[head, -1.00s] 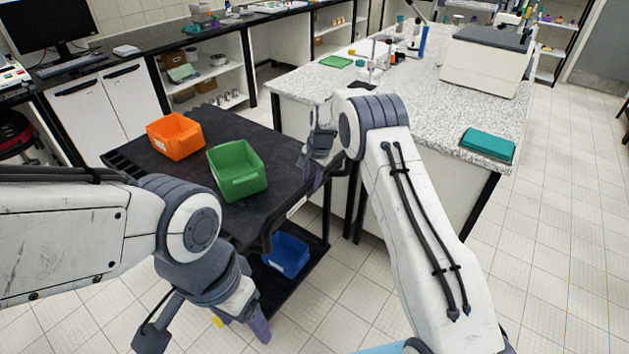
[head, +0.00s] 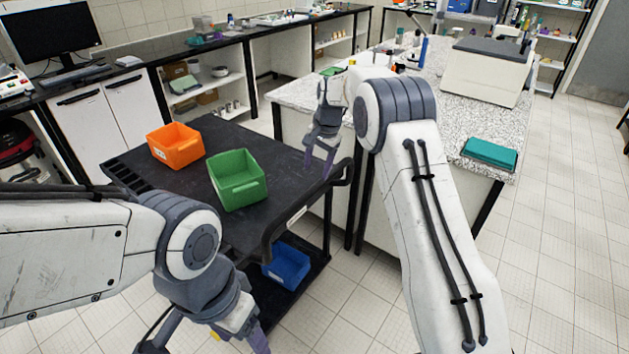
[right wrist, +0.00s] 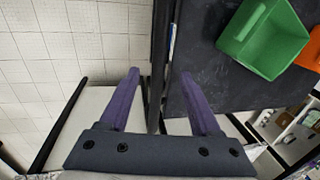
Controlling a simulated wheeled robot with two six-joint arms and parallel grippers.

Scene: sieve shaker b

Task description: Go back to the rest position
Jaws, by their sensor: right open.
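My right gripper (head: 319,160) hangs over the right end of the black cart (head: 285,150), to the right of the green bin. In the right wrist view its two purple fingers (right wrist: 157,100) are spread apart with nothing between them, above the cart's edge. My left gripper (head: 218,345) is low at the bottom of the head view, in front of the cart. Its fingertips are partly cut off by the frame's lower edge, so its opening is unclear.
A green bin (head: 237,180) and an orange bin (head: 174,145) stand on the cart. A blue bin (head: 287,266) is on its lower shelf. A speckled bench (head: 440,115) stands to the right with a teal case (head: 490,153) and a white box (head: 484,73). Floor at right is clear.

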